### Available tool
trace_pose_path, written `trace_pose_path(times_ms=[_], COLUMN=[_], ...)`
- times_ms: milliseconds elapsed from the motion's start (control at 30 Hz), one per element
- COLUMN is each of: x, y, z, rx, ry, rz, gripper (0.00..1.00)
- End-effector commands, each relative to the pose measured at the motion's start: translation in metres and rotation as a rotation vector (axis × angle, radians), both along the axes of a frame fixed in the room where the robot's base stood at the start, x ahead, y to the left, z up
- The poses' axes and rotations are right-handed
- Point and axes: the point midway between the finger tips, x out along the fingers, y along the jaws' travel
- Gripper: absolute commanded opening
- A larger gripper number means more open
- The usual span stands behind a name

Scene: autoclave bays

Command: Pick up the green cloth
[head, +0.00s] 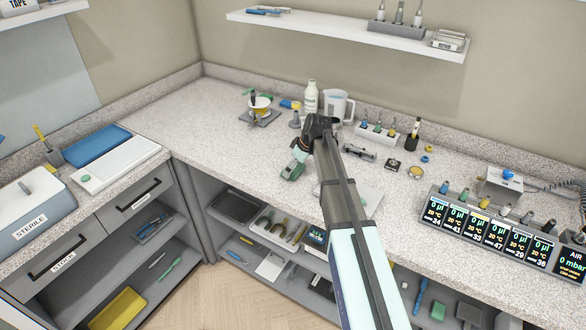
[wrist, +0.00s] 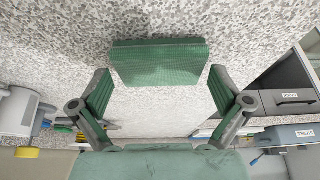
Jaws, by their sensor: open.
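The green cloth (wrist: 160,62) is a folded, flat-sided pad on the speckled counter. In the wrist view it lies just ahead of and between the two fingertips of my gripper (wrist: 159,76), with a gap on each side. In the head view the cloth (head: 292,171) is near the counter's front edge, just below my gripper (head: 301,150), and is partly hidden by it. My gripper is open and holds nothing. I cannot tell from these views how high the fingertips are above the counter.
A white pitcher (head: 338,106) and a pale bottle (head: 311,97) stand behind my gripper. A rack of coloured-top tools (head: 378,131) is to the right. Open shelves lie below the front edge. The counter left of the cloth is clear.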

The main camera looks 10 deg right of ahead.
Motion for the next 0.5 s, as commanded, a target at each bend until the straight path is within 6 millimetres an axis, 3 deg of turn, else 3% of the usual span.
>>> trace_pose_path(times_ms=[267,367,500], x=[0.0006,0.0005,0.0005], y=[0.0009,0.0008,0.0009], z=[-0.0029,-0.0028,-0.0029], rx=[0.0,0.0,0.0], ry=[0.0,0.0,0.0], rz=[0.0,0.0,0.0], gripper=[1.0,0.72,0.7])
